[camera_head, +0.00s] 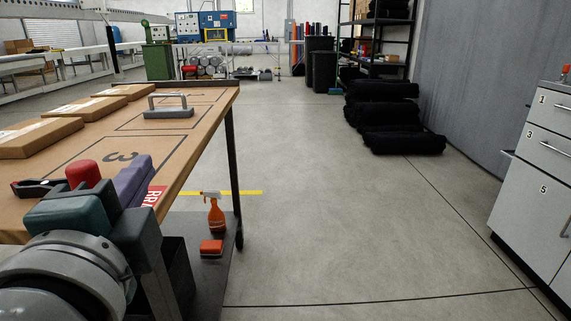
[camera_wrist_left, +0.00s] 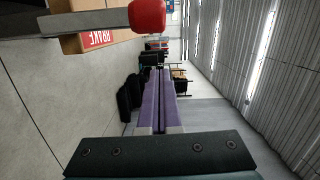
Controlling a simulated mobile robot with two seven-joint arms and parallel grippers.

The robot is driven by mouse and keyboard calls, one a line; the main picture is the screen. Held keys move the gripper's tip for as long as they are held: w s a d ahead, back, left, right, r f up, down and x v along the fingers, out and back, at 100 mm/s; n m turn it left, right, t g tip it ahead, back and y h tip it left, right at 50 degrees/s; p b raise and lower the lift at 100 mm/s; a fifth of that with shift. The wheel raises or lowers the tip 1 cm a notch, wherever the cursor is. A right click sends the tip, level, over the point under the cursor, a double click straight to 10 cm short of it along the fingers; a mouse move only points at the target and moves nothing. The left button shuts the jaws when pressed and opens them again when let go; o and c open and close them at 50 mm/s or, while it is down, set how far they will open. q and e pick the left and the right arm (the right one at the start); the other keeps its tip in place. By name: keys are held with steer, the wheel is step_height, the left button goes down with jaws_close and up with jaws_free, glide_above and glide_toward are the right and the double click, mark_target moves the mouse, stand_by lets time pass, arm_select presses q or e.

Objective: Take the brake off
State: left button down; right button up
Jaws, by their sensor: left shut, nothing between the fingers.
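A cart (camera_head: 190,150) with a brown top stands at the left in the head view. The brake lever has a red knob (camera_head: 83,174), seen just behind my left gripper. In the left wrist view, the red knob (camera_wrist_left: 147,16) sits at the end of a flat grey lever (camera_wrist_left: 85,21), at the top. A red label reading BRAKE (camera_wrist_left: 97,38) is on the cart's edge; part of it shows in the head view (camera_head: 153,196). My left gripper (camera_head: 143,164) has purple fingers pressed together and empty. They are apart from the knob, to its right in the head view. My right gripper is out of view.
Flat boxes (camera_head: 38,137) and a grey handle block (camera_head: 168,106) lie on the cart top. An orange spray bottle (camera_head: 215,215) and a red-orange item (camera_head: 211,247) sit on the lower shelf. Open floor lies to the right, with a cabinet (camera_head: 540,185) at the far right.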

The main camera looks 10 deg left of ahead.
arm_select(q)
steer(key=a, duration=0.3)
steer(key=shift+s+a+f+p, duration=0.1)
steer(key=shift+s+a+p, duration=0.25)
steer(key=shift+s, duration=0.05)
steer(key=shift+w, duration=0.1)
